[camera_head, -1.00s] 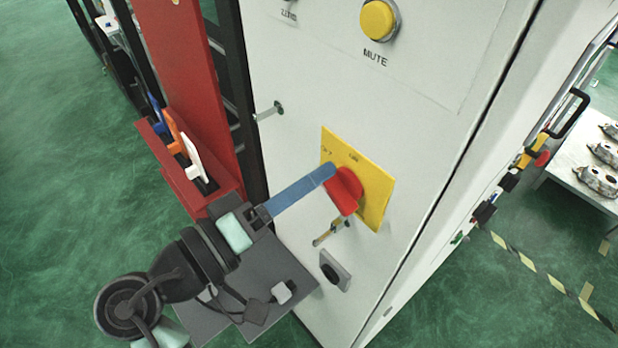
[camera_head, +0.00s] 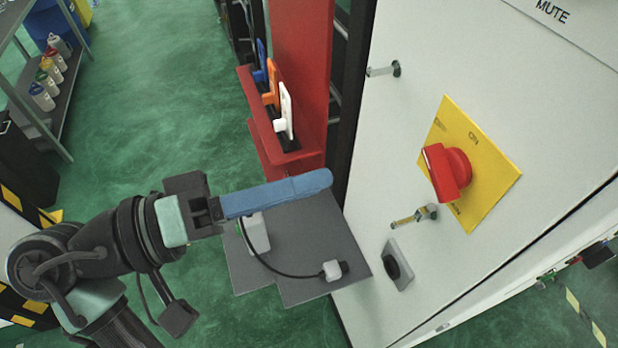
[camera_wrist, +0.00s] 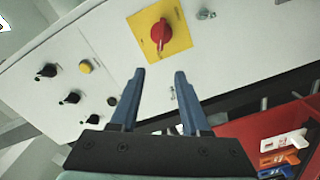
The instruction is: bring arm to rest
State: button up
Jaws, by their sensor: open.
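My gripper (camera_head: 328,181) reaches out over a small grey shelf in the head view, with its blue fingers pointing at the white cabinet (camera_head: 375,130). In the wrist view my gripper (camera_wrist: 160,78) is open, its two blue fingers apart with nothing between them. The red rotary switch (camera_head: 449,172) on its yellow plate (camera_head: 490,180) is on the cabinet face, to the right of the fingertips and apart from them. In the wrist view the red switch (camera_wrist: 163,34) lies beyond the fingers.
A red holder (camera_head: 270,140) with blue, orange and white handled items stands behind my gripper. A grey shelf (camera_head: 315,235) with a cable and white plug lies below it. A key (camera_head: 412,217) sticks out under the switch. A rack with bottles (camera_head: 45,85) is far left.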

dwell(0.3)
jog(key=w+d+r+n+t+y, duration=0.2)
jog(key=w+r+t+y, duration=0.7)
jog(key=w+r+t, duration=0.3)
jog(key=s+r+t+y, duration=0.4)
jog(key=r, duration=0.5)
jog(key=s+r+t+y+b, duration=0.1)
jog(key=s+r+t+y, duration=0.3)
jog(key=r, duration=0.5)
jog(key=shift+s+a+r+t, duration=0.35)
jog(key=shift+s+t, duration=0.25)
jog(key=shift+s, duration=0.15)
